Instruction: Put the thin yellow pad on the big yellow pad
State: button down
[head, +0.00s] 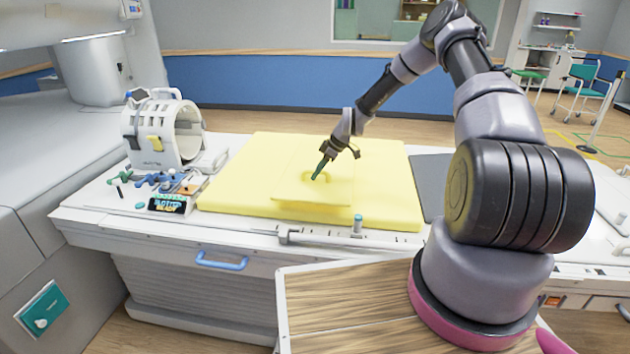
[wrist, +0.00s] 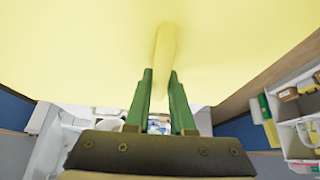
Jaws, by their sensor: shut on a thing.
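The thin yellow pad (head: 292,189) is a small square sheet with a raised loop handle, over the middle of the big yellow pad (head: 385,205). Its front edge stands out slightly above the big pad; I cannot tell whether it rests flat or hangs just above. My gripper (head: 318,175) has green fingers and is shut on the handle of the thin pad. In the wrist view, the fingertips (wrist: 160,76) straddle the yellow handle, and the yellow surface of the thin pad (wrist: 80,45) fills the upper picture. The big pad lies flat on the white patient table.
A white ring-shaped coil (head: 162,133) stands at the table's left end, with small blue and green items (head: 160,180) in front. A dark grey flat mat (head: 430,182) lies right of the big pad.

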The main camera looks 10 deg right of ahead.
aim_at(317, 181)
jog(key=shift+d+f, duration=0.1)
jog(key=shift+f, duration=1.9)
jog(key=c, duration=0.8)
grip_release()
jog(key=shift+r, duration=0.1)
